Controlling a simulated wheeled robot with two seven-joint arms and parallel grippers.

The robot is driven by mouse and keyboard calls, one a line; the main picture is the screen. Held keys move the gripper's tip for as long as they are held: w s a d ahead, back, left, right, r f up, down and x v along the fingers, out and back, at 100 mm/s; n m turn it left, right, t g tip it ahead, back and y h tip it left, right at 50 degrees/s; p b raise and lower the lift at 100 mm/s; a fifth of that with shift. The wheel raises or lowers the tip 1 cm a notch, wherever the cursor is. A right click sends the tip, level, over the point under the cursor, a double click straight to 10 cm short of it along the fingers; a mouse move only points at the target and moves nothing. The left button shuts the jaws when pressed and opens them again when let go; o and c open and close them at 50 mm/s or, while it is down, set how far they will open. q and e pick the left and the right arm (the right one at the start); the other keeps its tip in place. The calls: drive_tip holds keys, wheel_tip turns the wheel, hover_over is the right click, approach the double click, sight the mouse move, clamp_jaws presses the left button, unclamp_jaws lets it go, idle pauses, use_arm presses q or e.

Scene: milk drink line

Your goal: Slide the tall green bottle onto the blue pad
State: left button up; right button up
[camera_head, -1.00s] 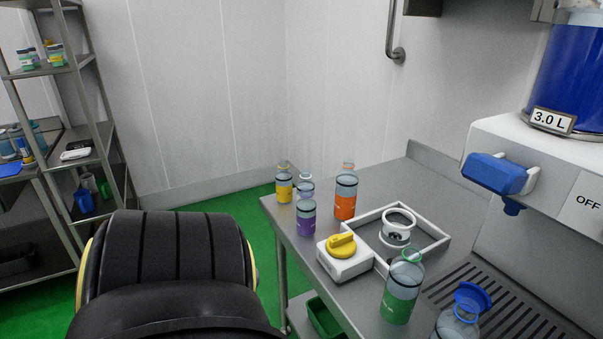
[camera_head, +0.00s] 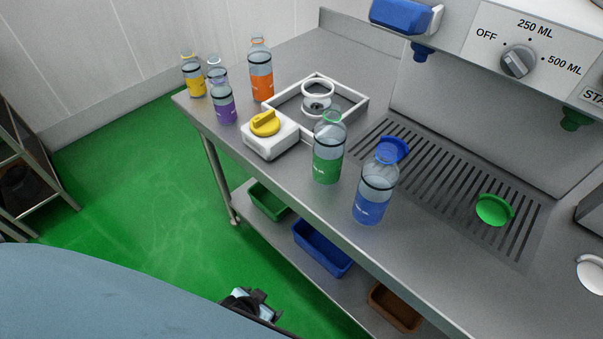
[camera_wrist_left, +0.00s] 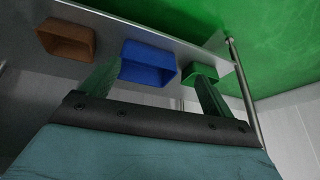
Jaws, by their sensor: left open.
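The tall green bottle (camera_head: 328,150), clear with a green lower band and green neck ring, stands upright on the steel counter. The blue pad (camera_head: 394,149) is a round blue disc on the slotted grate to its right, partly hidden by a blue bottle (camera_head: 374,192). The green bottle is apart from the pad. My left gripper (camera_head: 252,303) is low over the green floor, beside the counter and well below the bottle. In the left wrist view its two fingers (camera_wrist_left: 158,75) are spread, with nothing between them. My right gripper is not in view.
Orange (camera_head: 261,74), purple (camera_head: 223,103) and yellow (camera_head: 193,76) bottles stand at the counter's far end. A white box with a yellow knob (camera_head: 265,124) and a white frame (camera_head: 357,101) are near the green bottle. A green disc (camera_head: 491,209) lies on the grate. Bins (camera_head: 322,247) fill the lower shelf.

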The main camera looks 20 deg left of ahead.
sight(333, 133)
use_arm(q)
drive_tip(key=w+d+r+t+h, duration=0.15)
drive_tip(key=w+r+t, duration=0.35)
drive_tip(key=r, duration=0.7)
drive_tip(key=w+d+r+t+b, duration=0.15)
drive_tip(key=w+r+t, duration=0.4)
drive_tip(key=r, duration=0.75)
drive_tip(key=w+d+r+t, duration=0.2)
drive_tip(key=w+r, duration=0.6)
drive_tip(key=r, duration=0.4)
drive_tip(key=shift+n, duration=0.5)
drive_tip(key=w, duration=1.2)
drive_tip(key=shift+w+d, duration=0.1)
drive_tip(key=shift+d, duration=0.25)
drive_tip(key=c, duration=1)
drive_tip(key=shift+w+d+r+b, duration=0.1)
drive_tip(key=shift+w+d+b, duration=0.4)
drive_tip(key=shift+w+d, duration=0.6)
drive_tip(key=shift+w+d+r+b, duration=0.1)
drive_tip(key=shift+w+d+b, duration=0.4)
drive_tip(key=shift+w+d, duration=0.55)
drive_tip(key=shift+c, duration=0.2)
drive_tip(key=shift+w+a, duration=0.15)
drive_tip(key=shift+a, duration=0.05)
